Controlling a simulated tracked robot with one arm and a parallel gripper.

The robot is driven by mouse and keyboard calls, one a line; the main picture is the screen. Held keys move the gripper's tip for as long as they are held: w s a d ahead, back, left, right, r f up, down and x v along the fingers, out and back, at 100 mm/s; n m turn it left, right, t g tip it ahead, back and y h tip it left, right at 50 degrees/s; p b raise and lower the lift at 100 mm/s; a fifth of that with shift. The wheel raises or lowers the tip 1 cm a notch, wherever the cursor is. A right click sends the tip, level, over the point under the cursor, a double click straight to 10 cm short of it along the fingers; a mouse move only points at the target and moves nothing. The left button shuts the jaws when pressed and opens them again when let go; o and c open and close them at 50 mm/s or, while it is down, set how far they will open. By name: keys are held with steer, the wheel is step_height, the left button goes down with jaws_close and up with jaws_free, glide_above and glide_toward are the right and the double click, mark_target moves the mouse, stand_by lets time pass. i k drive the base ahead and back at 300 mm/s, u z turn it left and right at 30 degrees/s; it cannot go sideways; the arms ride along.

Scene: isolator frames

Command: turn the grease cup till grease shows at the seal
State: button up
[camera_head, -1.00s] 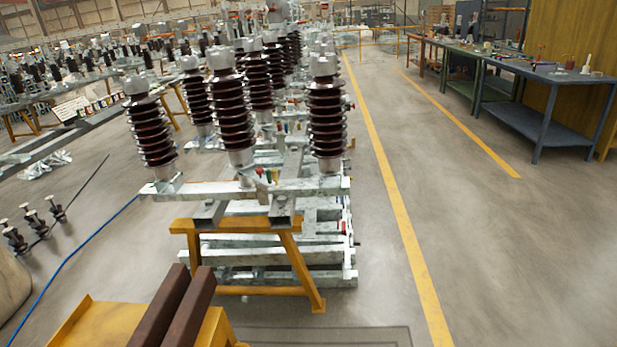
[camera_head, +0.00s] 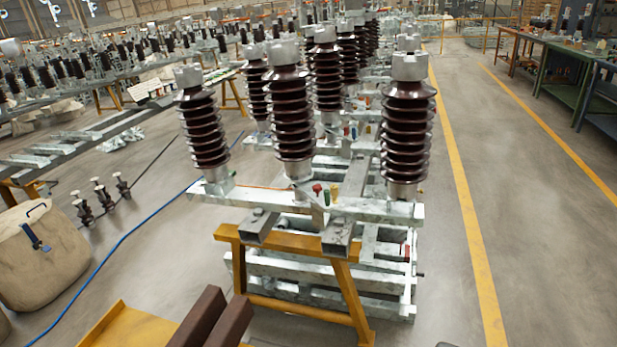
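No part I can make out as my gripper shows in the head view. An isolator frame (camera_head: 390,212) of grey galvanised steel stands ahead on a yellow trestle (camera_head: 300,243). It carries dark brown ribbed insulators (camera_head: 291,120) with grey caps. Small fittings sit at the middle of its front beam, one red (camera_head: 317,190) and one green (camera_head: 333,193). I cannot tell whether either is the grease cup. No seal or grease can be made out at this distance.
A yellow stand with brown bars (camera_head: 215,320) is close at the bottom. A beige sack (camera_head: 40,265) and a blue hose (camera_head: 125,240) lie left, near several small dark posts (camera_head: 103,195). Clear floor (camera_head: 540,230) lies right of the yellow line (camera_head: 475,240). Workbenches (camera_head: 570,75) stand far right.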

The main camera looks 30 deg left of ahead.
mark_target(334, 188)
steer(key=u, duration=0.35)
steer(key=i, duration=2.75)
steer(key=z, duration=0.05)
